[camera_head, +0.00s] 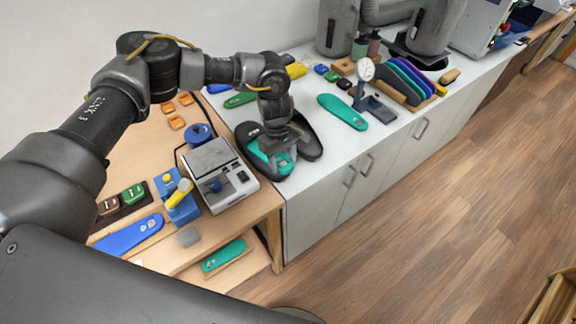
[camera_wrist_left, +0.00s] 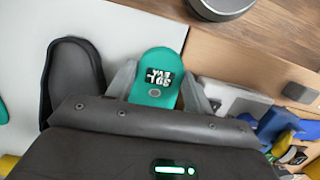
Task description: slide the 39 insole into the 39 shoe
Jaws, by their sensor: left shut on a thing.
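My left gripper (camera_head: 281,148) is shut on a teal insole (camera_head: 257,153), with a grey finger on each side of it. In the left wrist view the insole (camera_wrist_left: 155,97) shows a black label that reads 39 and EVA upside down. In the head view it lies at a black shoe (camera_head: 245,131) on the white counter's near end; I cannot tell how far inside it is. A second black shoe (camera_head: 311,148) stands to the right, and one black shoe (camera_wrist_left: 72,75) shows left of the insole in the wrist view. My right gripper is not in view.
A white and grey machine (camera_head: 220,175) stands close left of the shoes on the wooden table. Another teal insole (camera_head: 342,110) lies on the counter (camera_head: 330,148). A dial gauge (camera_head: 365,70) and a rack of coloured insoles (camera_head: 408,82) stand farther right.

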